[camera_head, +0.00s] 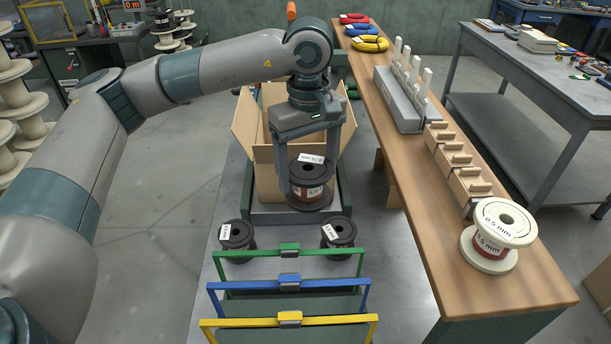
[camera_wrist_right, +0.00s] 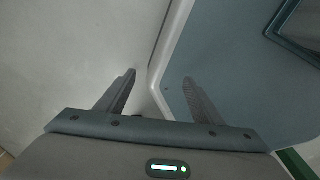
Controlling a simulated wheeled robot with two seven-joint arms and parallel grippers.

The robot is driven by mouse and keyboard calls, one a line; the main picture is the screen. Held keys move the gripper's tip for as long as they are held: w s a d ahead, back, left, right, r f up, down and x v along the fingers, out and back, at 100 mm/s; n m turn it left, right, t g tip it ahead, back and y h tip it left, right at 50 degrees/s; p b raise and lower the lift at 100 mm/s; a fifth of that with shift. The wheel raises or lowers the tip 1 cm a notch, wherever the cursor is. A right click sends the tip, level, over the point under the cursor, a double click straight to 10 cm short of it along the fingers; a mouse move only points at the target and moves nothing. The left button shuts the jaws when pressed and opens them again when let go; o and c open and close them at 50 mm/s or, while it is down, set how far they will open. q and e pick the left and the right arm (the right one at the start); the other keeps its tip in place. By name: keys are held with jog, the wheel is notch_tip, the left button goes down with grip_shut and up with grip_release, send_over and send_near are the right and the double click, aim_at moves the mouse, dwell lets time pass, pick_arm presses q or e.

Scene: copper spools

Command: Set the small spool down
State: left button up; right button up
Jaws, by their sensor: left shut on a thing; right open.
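A small dark spool (camera_head: 312,193) with copper winding and a white label hangs upright in my left gripper (camera_head: 311,178), whose two fingers are shut on its sides. It is held in front of the open cardboard box (camera_head: 244,132), above the metal bench. Two more small dark spools stand below it, one at the left (camera_head: 237,236) and one at the right (camera_head: 339,232). A larger cream spool (camera_head: 492,238) marked 0.5 mm stands on the wooden bench. My right gripper (camera_wrist_right: 158,92) is open and empty in the right wrist view; it is out of the head view.
Green (camera_head: 289,252), blue (camera_head: 289,283) and yellow (camera_head: 291,320) handled frames stand at the front of the metal bench. The wooden bench (camera_head: 440,250) holds wooden blocks (camera_head: 457,165), a grey rack (camera_head: 399,100) and coloured coils (camera_head: 370,44). Its near left part is bare.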

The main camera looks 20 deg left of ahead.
pick_arm(q)
jog(key=r+m, duration=0.1)
jog(key=s+r+m, duration=0.1)
jog(key=m, duration=0.1)
jog(key=r+m, duration=0.1)
jog(key=shift+s+d+m, duration=0.25)
jog(key=shift+d+m, duration=0.05)
jog(key=shift+s+d+r+m, duration=0.1)
jog(key=shift+s+r+m, duration=0.2)
jog(key=shift+m, duration=0.4)
jog(key=shift+s+r+m, duration=0.2)
jog(key=shift+r+m, duration=0.15)
jog(key=shift+m, duration=0.35)
pick_arm(e)
jog(key=shift+d, duration=0.1)
jog(key=c, duration=0.7)
jog(key=shift+s, duration=0.15)
jog(key=shift+c, duration=0.3)
